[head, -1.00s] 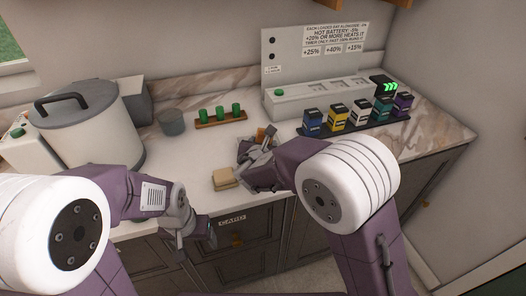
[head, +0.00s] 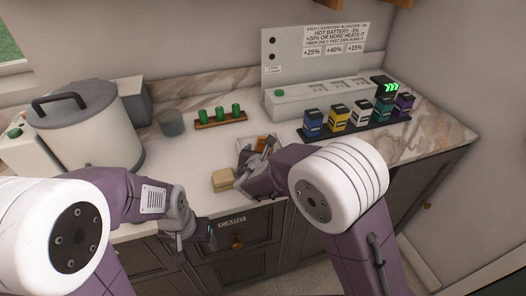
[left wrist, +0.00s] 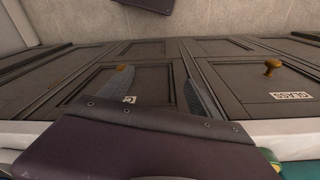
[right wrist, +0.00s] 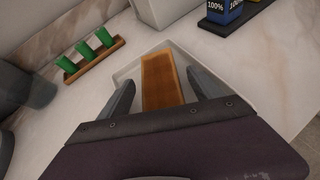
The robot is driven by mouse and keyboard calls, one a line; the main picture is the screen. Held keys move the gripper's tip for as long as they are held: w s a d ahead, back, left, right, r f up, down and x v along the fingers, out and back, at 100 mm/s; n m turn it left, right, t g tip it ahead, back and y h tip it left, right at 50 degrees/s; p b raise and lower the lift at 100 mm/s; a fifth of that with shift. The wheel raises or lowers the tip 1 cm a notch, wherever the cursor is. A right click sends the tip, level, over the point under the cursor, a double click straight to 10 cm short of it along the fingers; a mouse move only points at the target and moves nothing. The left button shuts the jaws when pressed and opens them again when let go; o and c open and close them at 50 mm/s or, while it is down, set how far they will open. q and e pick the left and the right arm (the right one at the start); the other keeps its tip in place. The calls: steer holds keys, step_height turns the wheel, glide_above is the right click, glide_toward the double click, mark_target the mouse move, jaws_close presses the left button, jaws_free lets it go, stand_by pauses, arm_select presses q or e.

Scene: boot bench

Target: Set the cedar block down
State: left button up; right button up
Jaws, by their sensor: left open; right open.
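The cedar block (right wrist: 162,80) is a flat orange-brown piece. In the right wrist view it lies in a shallow white tray (right wrist: 122,77) on the counter. My right gripper (right wrist: 160,88) is open, with one finger on each side of the block and a gap to each. In the head view the block (head: 262,143) shows only in part behind my right gripper (head: 258,158). My left gripper (head: 207,229) is open and empty, low in front of the cabinet doors; its fingers also show in the left wrist view (left wrist: 158,88).
A beige block (head: 223,180) lies near the counter's front edge, left of my right gripper. A rack of green cylinders (head: 220,121), a grey cup (head: 172,123) and a large lidded pot (head: 75,125) stand behind and left. Coloured batteries (head: 338,118) stand at right before a charger (head: 315,97).

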steer(key=p+v, duration=0.1)
steer(key=v, duration=0.9)
steer(key=shift+s+a+r, duration=0.15)
steer(key=shift+s+r, duration=0.1)
steer(key=shift+r, duration=0.05)
steer(key=shift+s+r, duration=0.15)
steer(key=shift+s, duration=0.3)
steer(key=s+d+f+m+g+h, duration=0.1)
steer(key=d+f+m+g+h, duration=0.1)
steer(key=d+f+m, duration=0.3)
steer(key=s+d+f+m+g+h, duration=0.1)
steer(key=s+d+m+g, duration=0.15)
steer(key=d, duration=0.35)
steer(key=s+d+f+m+g+y, duration=0.2)
steer(key=s+d+f+m+g, duration=0.3)
steer(key=m, duration=0.8)
steer(key=s+d+f+m+g+y, duration=0.25)
steer(key=s+m, duration=0.45)
steer(key=m, duration=0.6)
steer(key=shift+t, duration=0.3)
step_height(320, 180, up, 4)
steer(key=p, duration=0.4)
steer(key=shift+s+d, duration=0.15)
